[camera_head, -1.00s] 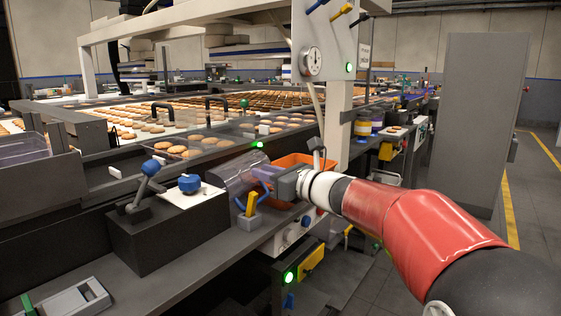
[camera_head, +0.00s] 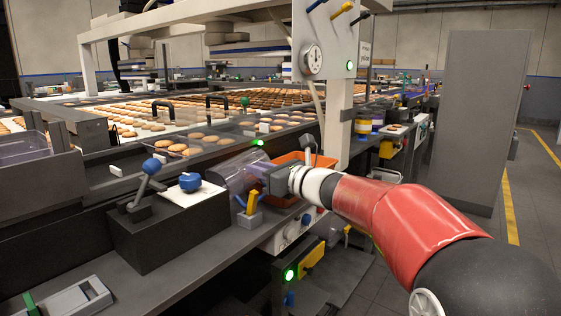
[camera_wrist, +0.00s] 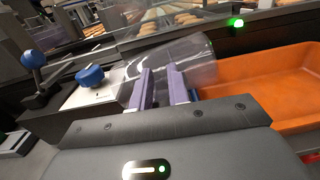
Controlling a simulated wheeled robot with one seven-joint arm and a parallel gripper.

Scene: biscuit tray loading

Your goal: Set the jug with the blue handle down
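The clear jug (camera_head: 240,168) is tilted in front of my gripper (camera_head: 262,174), above the grey ledge, beside the control box. In the wrist view the see-through jug (camera_wrist: 185,58) lies across the ends of the two purple fingers of my gripper (camera_wrist: 160,82). The fingers stand a little apart and appear shut on the jug at its near side. Its blue handle cannot be made out clearly between them. Whether the jug's base touches anything is hidden.
A black control box with a blue-knobbed lever (camera_head: 145,182) and blue knob (camera_head: 190,181) stands left. A yellow-and-blue lever (camera_head: 250,204) stands close in front. An orange tray (camera_wrist: 265,88) is right. Biscuits fill the conveyor behind. The front ledge (camera_head: 170,268) has bare room.

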